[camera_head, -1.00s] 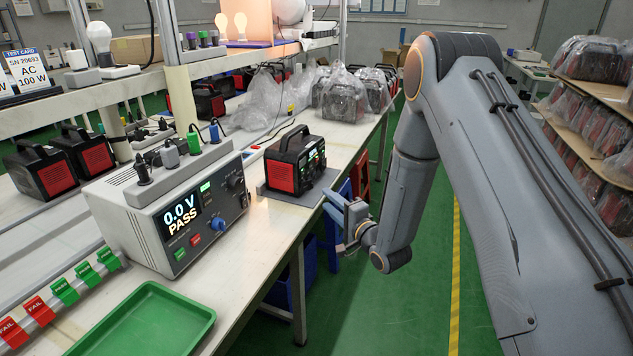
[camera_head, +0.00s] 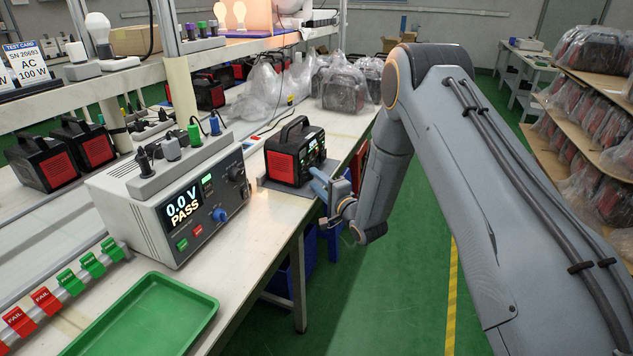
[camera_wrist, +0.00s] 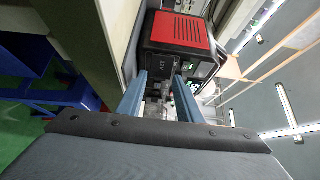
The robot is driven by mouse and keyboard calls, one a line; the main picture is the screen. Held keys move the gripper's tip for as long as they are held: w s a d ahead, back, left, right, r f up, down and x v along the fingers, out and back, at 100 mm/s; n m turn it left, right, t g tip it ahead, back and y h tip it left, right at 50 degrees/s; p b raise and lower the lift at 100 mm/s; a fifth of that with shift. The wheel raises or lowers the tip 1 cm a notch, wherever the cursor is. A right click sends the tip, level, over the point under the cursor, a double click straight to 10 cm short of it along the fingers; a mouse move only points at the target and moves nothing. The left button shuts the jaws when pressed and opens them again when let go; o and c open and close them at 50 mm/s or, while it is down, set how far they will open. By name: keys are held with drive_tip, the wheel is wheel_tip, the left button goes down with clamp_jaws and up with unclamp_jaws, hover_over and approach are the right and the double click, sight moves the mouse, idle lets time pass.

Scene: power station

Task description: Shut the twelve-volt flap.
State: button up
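The power station (camera_head: 283,166), a black and red box with a top handle, stands on a grey mat near the bench edge. Its front panel faces right, toward my arm. In the wrist view its red vented side (camera_wrist: 180,30) is at the top. A dark flap (camera_wrist: 166,64) with small lettering, seemingly 12V, shows on its front near my fingertips; its exact angle is hard to tell. My gripper (camera_head: 319,182) is close in front of the panel. In the wrist view my gripper's two blue fingers (camera_wrist: 159,76) are apart, with nothing clearly held. Contact cannot be told.
The tester (camera_head: 175,205), reading 0.0 V PASS, stands left of the station. A green tray (camera_head: 150,315) lies at the bench's front. Bagged units (camera_head: 342,88) stand behind, with a loaded shelf rack (camera_head: 590,110) at right. The green aisle floor (camera_head: 415,250) is free.

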clamp_jaws()
drive_tip(key=shift+w, duration=0.1)
drive_tip(key=shift+w+d+f+n+g+y+b, duration=0.1)
drive_tip(key=shift+w+n+g+y+b, duration=0.1)
drive_tip(key=shift+n+g+y+b, duration=0.3)
drive_tip(key=shift+w+d+n+g+y+b, duration=0.1)
drive_tip(key=shift+w+n+g+y+b, duration=0.1)
drive_tip(key=shift+n+g+y+b, duration=0.25)
drive_tip(key=n+g+y+b, duration=0.1)
drive_tip(key=w+n+g+y+b, duration=0.1)
drive_tip(key=b, duration=0.1)
drive_tip(key=shift+f+y, duration=0.1)
drive_tip(key=shift+y, duration=0.15)
drive_tip(key=n+g+b, duration=0.1)
drive_tip(key=g+y+b, duration=0.1)
drive_tip(key=w+n+g+y+b, duration=0.1)
drive_tip(key=g, duration=0.1)
drive_tip(key=shift+a+n, duration=0.3)
drive_tip(key=shift+n, duration=0.05)
unclamp_jaws()
drive_tip(key=shift+r, duration=0.2)
